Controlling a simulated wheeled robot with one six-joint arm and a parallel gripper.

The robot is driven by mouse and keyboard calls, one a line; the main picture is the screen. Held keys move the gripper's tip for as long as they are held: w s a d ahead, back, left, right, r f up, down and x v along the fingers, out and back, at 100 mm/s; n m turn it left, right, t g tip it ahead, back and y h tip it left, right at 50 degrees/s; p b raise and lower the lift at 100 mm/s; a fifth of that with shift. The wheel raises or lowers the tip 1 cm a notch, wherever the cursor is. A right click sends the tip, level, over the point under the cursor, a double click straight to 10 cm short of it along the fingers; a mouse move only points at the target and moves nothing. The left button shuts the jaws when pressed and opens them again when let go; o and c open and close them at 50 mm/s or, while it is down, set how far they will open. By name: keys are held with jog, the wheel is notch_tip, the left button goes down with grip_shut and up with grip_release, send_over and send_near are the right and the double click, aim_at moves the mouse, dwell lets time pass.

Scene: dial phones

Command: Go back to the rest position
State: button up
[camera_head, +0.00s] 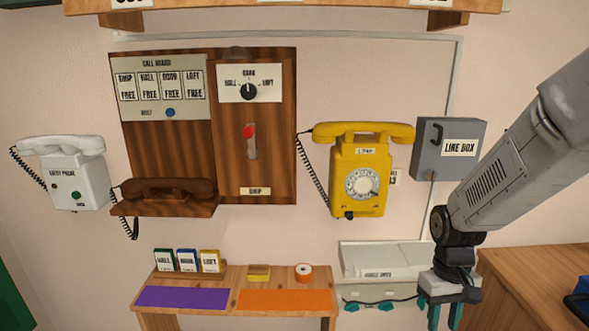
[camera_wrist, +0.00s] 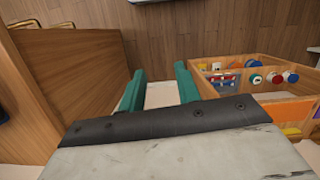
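My gripper (camera_head: 441,318) hangs at the lower right in the head view, with its teal fingers pointing down. In the wrist view the two fingers (camera_wrist: 161,88) stand apart with nothing held between them. The gripper is in front of the white box and beside the wooden cabinet (camera_head: 530,285). My arm comes in from the right edge, across the wall right of the grey line box (camera_head: 450,149).
A yellow dial phone (camera_head: 361,165), a white entry phone (camera_head: 75,175) and a call board (camera_head: 160,88) hang on the wall. A low table (camera_head: 215,282) holds coloured cards and mats. In the wrist view, a wooden bin (camera_wrist: 240,95) with coloured round items stands at right.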

jog(key=s+a+r+t, duration=0.2)
jog(key=s+r, duration=0.6)
jog(key=r, duration=0.1)
jog(key=s+a+r+m+t, duration=0.1)
jog(key=s+a+r, duration=0.1)
jog(key=s+r, duration=0.7)
jog(key=shift+r+t, duration=0.35)
jog(key=shift+t, duration=0.05)
dwell(0.8)
